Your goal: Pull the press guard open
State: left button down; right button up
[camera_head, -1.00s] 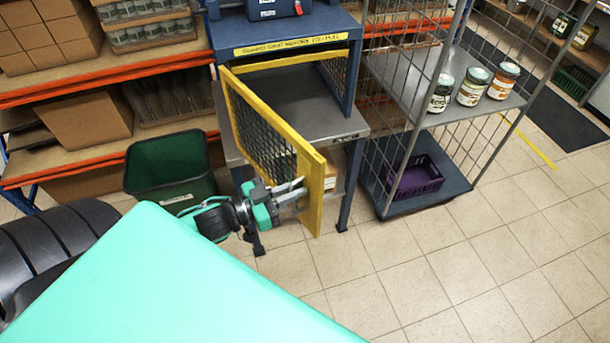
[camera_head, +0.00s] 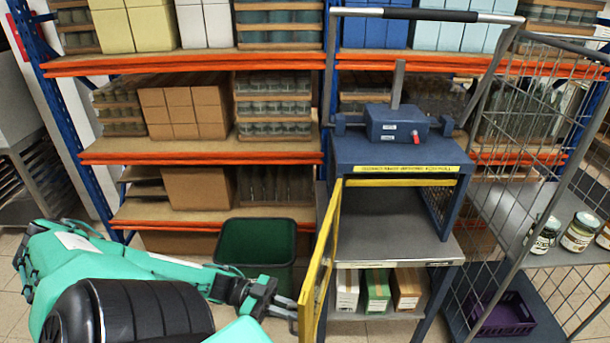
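The press guard (camera_head: 326,247), a yellow-framed mesh door, hangs at the left side of the blue press (camera_head: 396,151). It stands swung out toward me, seen nearly edge-on, and the press front is uncovered above a grey metal bed (camera_head: 390,236). My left gripper (camera_head: 288,307) is low at the guard's outer edge, on its left side. Its fingertips reach the yellow frame, with a narrow gap showing between the fingers. Whether they clamp a handle or the frame is hidden. My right gripper is out of view.
A green bin (camera_head: 256,238) stands close behind my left gripper. A wire cage trolley (camera_head: 505,195) with jars (camera_head: 580,231) and a purple crate (camera_head: 507,318) stands right of the press. Stocked shelves (camera_head: 200,154) line the back. Boxes (camera_head: 377,291) sit under the press bed.

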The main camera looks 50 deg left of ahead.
pick_arm(q)
jog(key=shift+s+a+f, duration=0.1)
jog(key=shift+s+a, duration=0.15)
jog(key=shift+a, duration=0.2)
jog(key=c, duration=1.9)
grip_release()
jog(key=shift+o, duration=0.4)
jog(key=v, duration=1.4)
jog(key=shift+b, duration=0.35)
